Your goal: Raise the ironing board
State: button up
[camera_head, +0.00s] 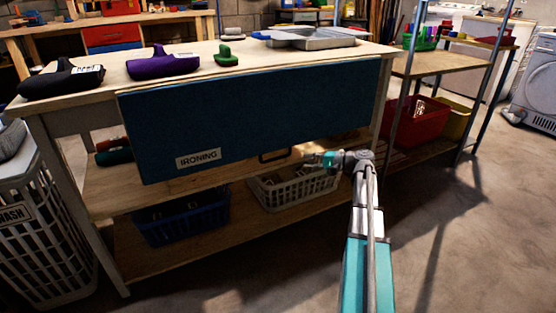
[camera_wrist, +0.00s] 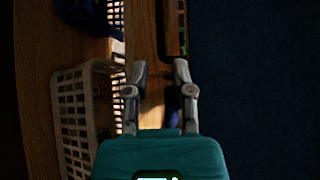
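The ironing board is a dark blue panel (camera_head: 250,110) marked IRONING, hanging folded down along the front of the wooden workbench. A dark loop handle (camera_head: 274,157) sits at its lower edge. In the wrist view, the board is the dark blue surface (camera_wrist: 255,80) on the right, and a dark bar that looks like the handle (camera_wrist: 184,30) shows at the top, beyond the fingertips. My gripper (camera_head: 308,156) is right of the handle, near the lower edge, and apart from it. In the wrist view, my gripper (camera_wrist: 160,66) has its fingers spread with nothing between them.
A white basket (camera_head: 292,190) and a blue basket (camera_head: 183,218) stand on the lower shelf. Irons (camera_head: 162,64) and a metal tray (camera_head: 312,38) rest on the benchtop. A white hamper (camera_head: 45,230) stands at left. The floor at right is open.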

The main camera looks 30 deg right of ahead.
aim_at(277, 158)
jog(key=b+x, duration=0.1)
jog(key=x, duration=1.1)
jog(key=shift+a+b, duration=0.1)
jog(key=shift+b, duration=0.2)
grip_shut()
